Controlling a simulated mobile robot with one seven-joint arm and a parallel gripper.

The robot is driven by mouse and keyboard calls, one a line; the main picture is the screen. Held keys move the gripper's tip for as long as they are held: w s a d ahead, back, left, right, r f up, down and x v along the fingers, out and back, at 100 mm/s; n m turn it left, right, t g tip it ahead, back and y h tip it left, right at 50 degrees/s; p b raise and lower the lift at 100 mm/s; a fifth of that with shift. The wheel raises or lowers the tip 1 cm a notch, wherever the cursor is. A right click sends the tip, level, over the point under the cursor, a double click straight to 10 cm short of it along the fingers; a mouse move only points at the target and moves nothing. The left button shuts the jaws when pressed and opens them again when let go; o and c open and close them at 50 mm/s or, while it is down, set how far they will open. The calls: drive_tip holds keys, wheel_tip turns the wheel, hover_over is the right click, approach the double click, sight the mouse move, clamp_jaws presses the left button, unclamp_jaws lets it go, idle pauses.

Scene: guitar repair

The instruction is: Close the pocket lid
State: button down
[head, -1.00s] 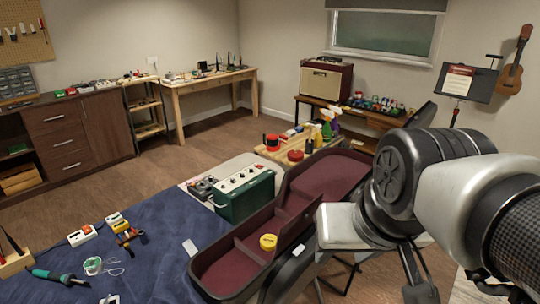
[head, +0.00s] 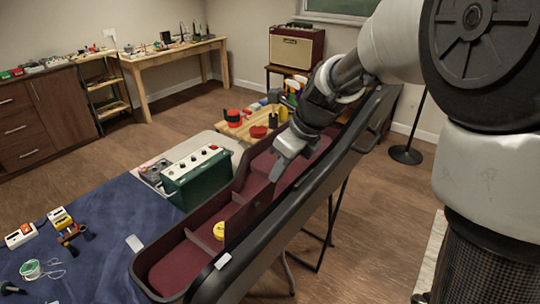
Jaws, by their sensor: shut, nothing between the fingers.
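The open instrument case (head: 290,212) has a black outer side and a dark red lining. It runs from the lower middle toward the back right in the head view. Its near end has a red-lined compartment (head: 180,268) bounded by a thin divider (head: 204,241), and its inside shows from above. I cannot clearly make out the pocket lid as a separate piece. A yellow round tin (head: 219,231) sits inside the case near the divider. My gripper (head: 276,174) is shut and empty, pointing down over the case's middle; whether it touches the lining is unclear.
A green amplifier box (head: 197,178) stands close left of the case. A wooden board with red-topped items (head: 257,131) and bottles lies behind. A blue cloth (head: 110,225) with small tools covers the table at left. A black stand base (head: 405,155) is on the floor at right.

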drive_tip(key=b, duration=0.2)
approach(265, 191)
drive_tip(key=s+a+f, duration=0.2)
drive_tip(key=a+f, duration=0.1)
drive_tip(key=f, duration=0.2)
drive_tip(key=shift+p, duration=0.3)
